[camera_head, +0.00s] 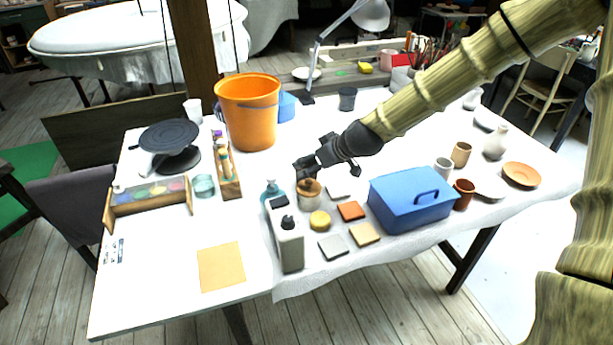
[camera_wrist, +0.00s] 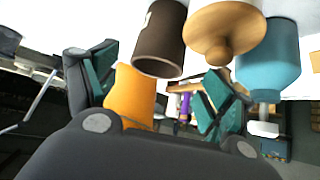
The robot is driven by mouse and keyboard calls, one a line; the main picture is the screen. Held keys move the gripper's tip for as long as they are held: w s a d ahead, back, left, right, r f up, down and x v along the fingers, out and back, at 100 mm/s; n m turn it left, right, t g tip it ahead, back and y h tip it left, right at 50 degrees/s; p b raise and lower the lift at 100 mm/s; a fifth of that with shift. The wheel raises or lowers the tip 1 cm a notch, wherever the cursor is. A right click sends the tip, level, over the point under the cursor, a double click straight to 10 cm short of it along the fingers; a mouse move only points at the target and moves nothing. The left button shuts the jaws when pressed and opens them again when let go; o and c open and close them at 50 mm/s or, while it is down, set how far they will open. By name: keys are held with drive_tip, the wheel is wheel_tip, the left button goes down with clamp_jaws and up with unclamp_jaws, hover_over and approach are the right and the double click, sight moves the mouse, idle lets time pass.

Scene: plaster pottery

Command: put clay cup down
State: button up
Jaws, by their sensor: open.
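My gripper (camera_head: 306,168) is open above the table, just behind a jar with a wooden knob lid (camera_head: 309,190). In the wrist view its two fingers stand apart, and nothing is gripped between them (camera_wrist: 160,80). That view is upside down. A dark brown cup (camera_wrist: 160,40) shows there close to the fingers, beside the wooden lid and a teal bottle (camera_wrist: 268,60). A terracotta cup (camera_head: 464,193), a grey cup (camera_head: 443,168) and a tan cup (camera_head: 461,153) stand at the right.
A blue box (camera_head: 411,203) stands right of my gripper. An orange bucket (camera_head: 250,115) and a dark turntable (camera_head: 170,136) are at left. The white table is fairly clear behind the blue box.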

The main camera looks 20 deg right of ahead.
drive_tip(key=shift+x, duration=2.5)
drive_tip(key=shift+w+d+r, duration=0.1)
drive_tip(key=shift+w+d, duration=0.05)
drive_tip(key=c, duration=1.4)
drive_tip(key=shift+o, duration=0.2)
